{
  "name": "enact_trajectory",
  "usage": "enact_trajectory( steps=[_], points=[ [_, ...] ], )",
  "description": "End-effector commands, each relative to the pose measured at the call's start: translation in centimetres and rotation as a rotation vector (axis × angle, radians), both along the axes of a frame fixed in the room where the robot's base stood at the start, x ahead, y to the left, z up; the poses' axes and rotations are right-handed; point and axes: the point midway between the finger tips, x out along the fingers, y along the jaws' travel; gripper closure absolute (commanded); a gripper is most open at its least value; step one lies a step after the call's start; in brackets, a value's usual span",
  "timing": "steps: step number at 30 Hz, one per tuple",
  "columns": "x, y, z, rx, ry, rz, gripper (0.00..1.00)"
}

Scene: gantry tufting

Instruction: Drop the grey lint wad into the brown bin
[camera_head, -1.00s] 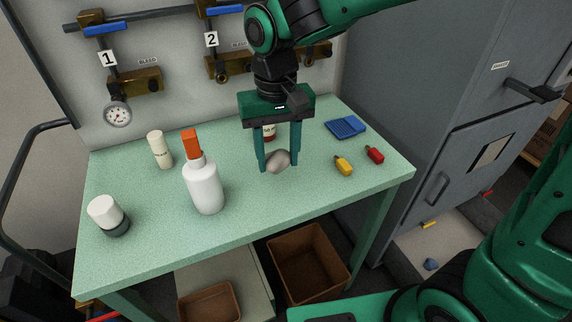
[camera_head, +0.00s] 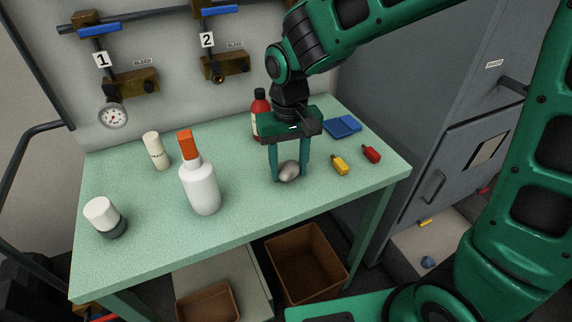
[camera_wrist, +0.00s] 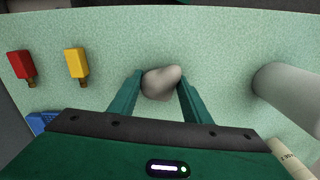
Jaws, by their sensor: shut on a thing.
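The grey lint wad (camera_head: 289,171) is a small rounded lump between my gripper's fingertips, low over the green table. My gripper (camera_head: 290,176) points down and is shut on it; the wad also shows between the two fingers in the wrist view (camera_wrist: 161,83). I cannot tell whether the wad still touches the table. A brown bin (camera_head: 306,262), open at the top, stands on the floor below the table's front edge, lower and slightly right of the gripper. A second, smaller brown container (camera_head: 208,304) sits at the lower left on a pale surface.
The table's front-middle is clear.

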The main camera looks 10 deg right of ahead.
Motion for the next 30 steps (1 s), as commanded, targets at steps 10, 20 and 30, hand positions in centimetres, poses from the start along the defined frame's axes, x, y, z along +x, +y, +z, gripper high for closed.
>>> enact_trajectory(
  steps=[10, 20, 30],
  points=[
    [0.0, 0.1, -0.2, 0.000, 0.000, 0.001, 0.36],
    [0.1, 0.2, 1.3, 0.001, -0.003, 0.002, 0.36],
    [0.1, 0.2, 7.9, 0.002, -0.005, 0.002, 0.36]
  ],
)
